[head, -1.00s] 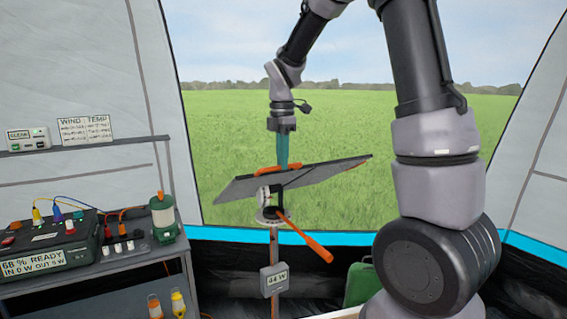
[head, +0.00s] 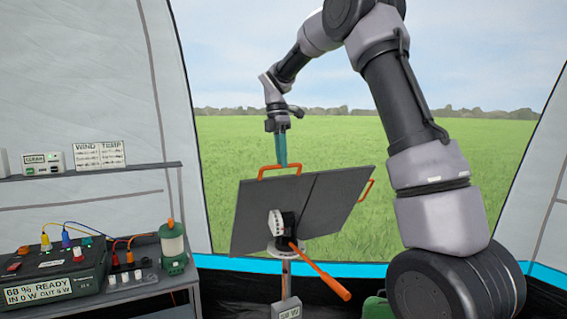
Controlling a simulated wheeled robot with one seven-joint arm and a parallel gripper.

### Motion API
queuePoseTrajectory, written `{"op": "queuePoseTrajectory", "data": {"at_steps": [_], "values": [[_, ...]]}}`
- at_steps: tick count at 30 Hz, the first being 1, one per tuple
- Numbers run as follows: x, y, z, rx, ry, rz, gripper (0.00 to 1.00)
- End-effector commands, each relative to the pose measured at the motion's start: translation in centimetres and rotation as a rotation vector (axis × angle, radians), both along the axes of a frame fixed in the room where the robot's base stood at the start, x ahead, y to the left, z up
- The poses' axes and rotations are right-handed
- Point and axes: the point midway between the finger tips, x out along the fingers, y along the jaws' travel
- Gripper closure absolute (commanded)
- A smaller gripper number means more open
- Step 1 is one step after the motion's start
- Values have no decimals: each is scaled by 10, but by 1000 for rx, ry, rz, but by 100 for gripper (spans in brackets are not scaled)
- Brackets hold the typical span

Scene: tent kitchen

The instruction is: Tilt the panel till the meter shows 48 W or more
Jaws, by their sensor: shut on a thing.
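The dark solar panel (head: 335,208) stands tilted steeply on its post mount, with its back and orange lever (head: 325,280) facing me. My gripper (head: 283,163), with teal fingers, is shut on the orange handle (head: 268,172) at the panel's top edge. A second orange handle (head: 367,190) is on the right edge. The small grey meter (head: 287,308) on the post is partly cut off by the bottom of the head view. Its digits are too small and clipped to read surely. A pale round dial (head: 275,223) sits at the tilt joint.
A power station (head: 50,270) with coloured plugs and a green lantern (head: 173,248) stand on the bench at left. A shelf (head: 90,172) above holds small devices and a wind and temperature card. The open tent window with grass lies behind the panel.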

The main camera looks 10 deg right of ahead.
Motion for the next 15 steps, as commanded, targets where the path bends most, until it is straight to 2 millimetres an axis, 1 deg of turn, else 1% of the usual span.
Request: {"op": "queuePoseTrajectory", "data": {"at_steps": [1, 11, 12, 13, 14, 15], "values": [[1, 0, -4, -3, 3, 5, 100], [1, 0, -5, -3, 5, 6, 100], [1, 0, -5, -4, 5, 5, 68], [1, 0, -5, -4, 5, 5, 56], [1, 0, -5, -4, 5, 5, 53], [1, 0, -4, -3, 4, 3, 53]]}}
